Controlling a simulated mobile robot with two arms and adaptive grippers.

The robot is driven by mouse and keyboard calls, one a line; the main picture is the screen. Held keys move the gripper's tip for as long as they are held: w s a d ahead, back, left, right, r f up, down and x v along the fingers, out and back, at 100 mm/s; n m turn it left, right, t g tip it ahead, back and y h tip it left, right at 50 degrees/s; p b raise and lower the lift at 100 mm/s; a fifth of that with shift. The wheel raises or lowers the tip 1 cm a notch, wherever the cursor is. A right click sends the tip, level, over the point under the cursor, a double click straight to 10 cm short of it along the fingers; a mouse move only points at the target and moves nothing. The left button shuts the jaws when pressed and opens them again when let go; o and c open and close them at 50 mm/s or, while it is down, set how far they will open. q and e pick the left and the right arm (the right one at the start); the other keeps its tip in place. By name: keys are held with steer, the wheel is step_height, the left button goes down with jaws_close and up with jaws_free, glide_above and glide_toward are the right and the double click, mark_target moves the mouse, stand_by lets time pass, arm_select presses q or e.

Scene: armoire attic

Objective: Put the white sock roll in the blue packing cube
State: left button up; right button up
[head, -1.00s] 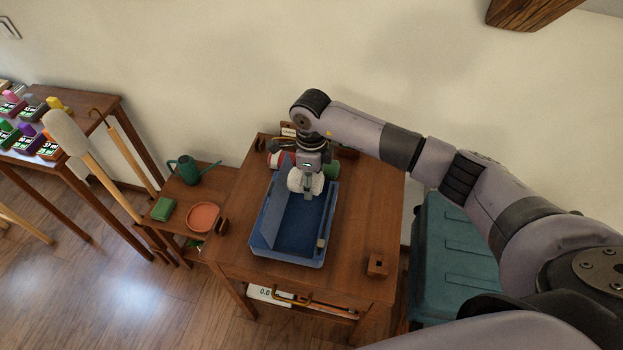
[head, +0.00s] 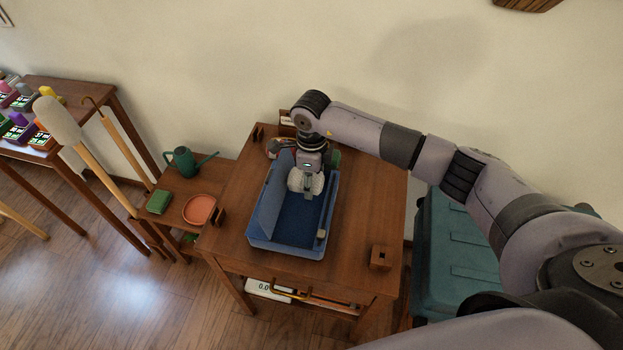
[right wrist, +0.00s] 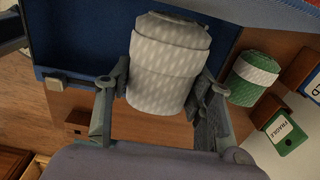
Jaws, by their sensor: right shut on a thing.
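The white sock roll (right wrist: 168,65) is held between the two fingers of my right gripper (right wrist: 163,85), which is shut on it. In the head view the roll (head: 297,181) shows below the right gripper (head: 308,178), overlapping the far end of the blue packing cube (head: 292,228). The cube lies open on the wooden table, and the part of its floor that I see is empty. In the right wrist view the cube's blue lining (right wrist: 85,38) shows behind and left of the roll. I cannot tell the roll's exact height. My left gripper is out of view.
A green roll (right wrist: 255,75) stands behind the cube, close to the right finger, by a green tag (right wrist: 285,135) reading FRAGILE. A small wooden block (head: 380,258) sits at the table's front right. A side table with a watering can (head: 185,162) is left. A teal chest (head: 455,250) is right.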

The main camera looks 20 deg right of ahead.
steer(key=shift+b, duration=0.55)
stand_by(1.2)
steer(key=shift+f+b, duration=2.45)
steer(key=shift+f, duration=0.35)
steer(key=shift+r, duration=0.15)
steer(key=shift+r+p, duration=1.5)
steer(key=shift+r, duration=0.8)
steer(key=shift+b, duration=0.5)
stand_by(0.5)
